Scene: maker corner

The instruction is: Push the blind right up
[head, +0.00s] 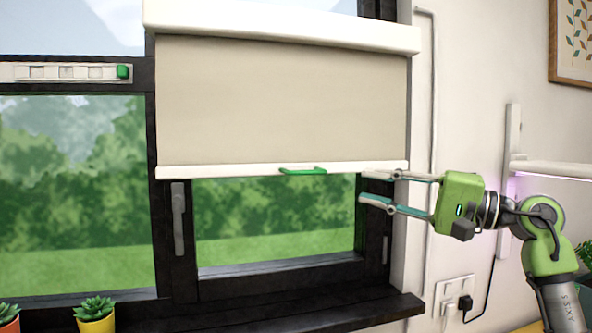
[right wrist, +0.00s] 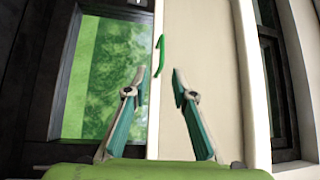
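The beige roller blind (head: 280,100) hangs partway down over the right window pane in the head view. Its white bottom bar (head: 230,171) carries a green handle (head: 303,171). My right gripper (head: 361,187) is open and empty, to the right of the handle and near the bar's right end, apart from the handle. In the right wrist view the green handle (right wrist: 160,55) shows just beyond and between the open fingertips (right wrist: 157,82), and the blind (right wrist: 198,60) fills the middle. My left gripper is not in view.
The white blind cassette (head: 280,22) is at the top. Potted plants (head: 95,315) stand at lower left. A white shelf (head: 555,168) and wall socket (head: 455,296) are at right.

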